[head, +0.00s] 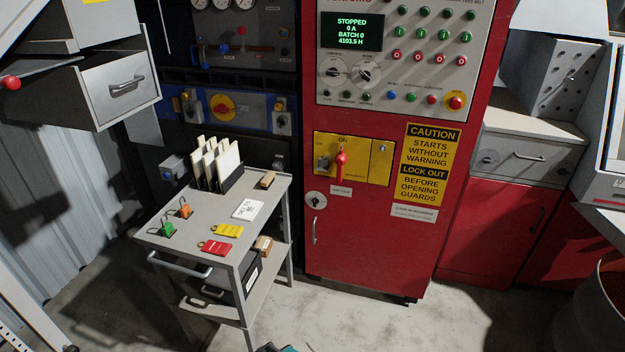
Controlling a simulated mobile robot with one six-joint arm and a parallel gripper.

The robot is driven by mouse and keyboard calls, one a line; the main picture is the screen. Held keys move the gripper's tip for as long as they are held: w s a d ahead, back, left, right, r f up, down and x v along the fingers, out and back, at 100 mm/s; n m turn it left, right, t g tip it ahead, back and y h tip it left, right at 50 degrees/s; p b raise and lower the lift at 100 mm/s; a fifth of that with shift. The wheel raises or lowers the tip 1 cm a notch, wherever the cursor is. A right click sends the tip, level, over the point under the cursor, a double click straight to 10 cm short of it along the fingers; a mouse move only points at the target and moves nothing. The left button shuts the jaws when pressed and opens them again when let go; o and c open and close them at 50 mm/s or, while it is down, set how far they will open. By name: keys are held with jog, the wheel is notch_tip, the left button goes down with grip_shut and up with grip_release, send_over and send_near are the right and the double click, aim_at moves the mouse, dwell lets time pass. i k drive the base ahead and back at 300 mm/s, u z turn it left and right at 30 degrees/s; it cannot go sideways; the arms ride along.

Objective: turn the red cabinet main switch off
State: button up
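The red cabinet (368,245) stands upright in the middle of the head view. Its main switch has a red handle (341,163) on a yellow plate (377,163) on the cabinet front. The handle looks about vertical, below the word "ON" at the top of the plate. Other plate lettering is too small to read. A grey latch or lock part (323,162) sits left of the handle. The display (352,31) above reads "STOPPED", "0 A", "BATCH 0". I cannot make out my gripper in this view, and nothing is seen touching the switch.
A grey trolley (190,247) with tags, padlocks and upright cards stands in front and left of the switch. A caution sign (430,160) is right of the plate. An open grey drawer (122,88) juts out at upper left. Concrete floor (350,320) before the cabinet looks clear.

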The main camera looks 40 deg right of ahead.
aim_at(341, 159)
jog(key=z, duration=0.5)
jog(key=k, duration=0.15)
jog(key=u, duration=2.15)
jog(key=k, duration=1.3)
jog(key=z, duration=0.45)
jog(key=i, duration=0.85)
jog(key=z, duration=0.05)
